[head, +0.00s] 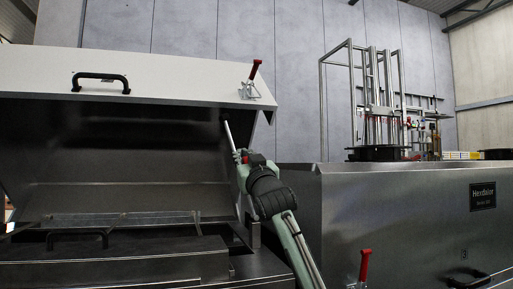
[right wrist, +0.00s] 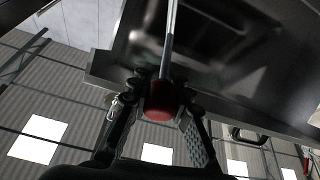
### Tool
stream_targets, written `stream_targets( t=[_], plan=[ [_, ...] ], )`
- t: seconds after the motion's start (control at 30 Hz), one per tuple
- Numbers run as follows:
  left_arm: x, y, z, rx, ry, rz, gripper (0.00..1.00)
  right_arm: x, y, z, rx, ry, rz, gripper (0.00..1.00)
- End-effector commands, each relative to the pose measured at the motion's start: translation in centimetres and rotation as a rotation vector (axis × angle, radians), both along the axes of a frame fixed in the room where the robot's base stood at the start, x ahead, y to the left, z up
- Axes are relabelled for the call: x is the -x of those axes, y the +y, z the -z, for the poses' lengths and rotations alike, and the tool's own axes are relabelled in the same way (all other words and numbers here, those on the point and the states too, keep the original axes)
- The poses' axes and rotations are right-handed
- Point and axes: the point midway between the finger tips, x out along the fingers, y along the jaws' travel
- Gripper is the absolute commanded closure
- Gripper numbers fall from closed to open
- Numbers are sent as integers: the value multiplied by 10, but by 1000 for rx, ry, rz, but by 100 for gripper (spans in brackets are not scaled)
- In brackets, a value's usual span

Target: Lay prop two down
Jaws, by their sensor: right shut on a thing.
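A thin metal prop rod (head: 231,138) rises steeply near the right edge of the raised hood lid (head: 170,75). In the right wrist view the rod (right wrist: 170,40) runs away from a red end piece (right wrist: 160,103). My right gripper (head: 243,158) is shut on the prop at this red end; in the right wrist view the fingers (right wrist: 158,90) sit on both sides of it. The rod's tip is close to the lid's dark underside; I cannot tell whether it touches. My left gripper is not in view.
The lid stands open over a dark chamber, with a black handle (head: 100,80) and a red-handled clamp (head: 254,80) on its front. A closed metal housing (head: 400,215) stands to the right, with another red-handled clamp (head: 364,266) before it. An inner cover handle (head: 77,234) shows below.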

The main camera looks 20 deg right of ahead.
Motion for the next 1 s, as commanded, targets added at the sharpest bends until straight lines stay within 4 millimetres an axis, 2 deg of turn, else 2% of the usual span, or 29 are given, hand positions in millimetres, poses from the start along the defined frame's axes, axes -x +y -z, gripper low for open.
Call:
stream_targets(
  t=[0.13,0.4,0.63,1.0],
  plan=[
    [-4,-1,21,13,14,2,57,0,19,5,109,-1,0,100],
    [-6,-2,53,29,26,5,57,1,41,18,244,-6,-1,100],
    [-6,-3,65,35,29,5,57,1,48,24,292,-8,0,100],
    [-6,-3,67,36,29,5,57,1,49,24,299,-8,1,100]
  ],
)
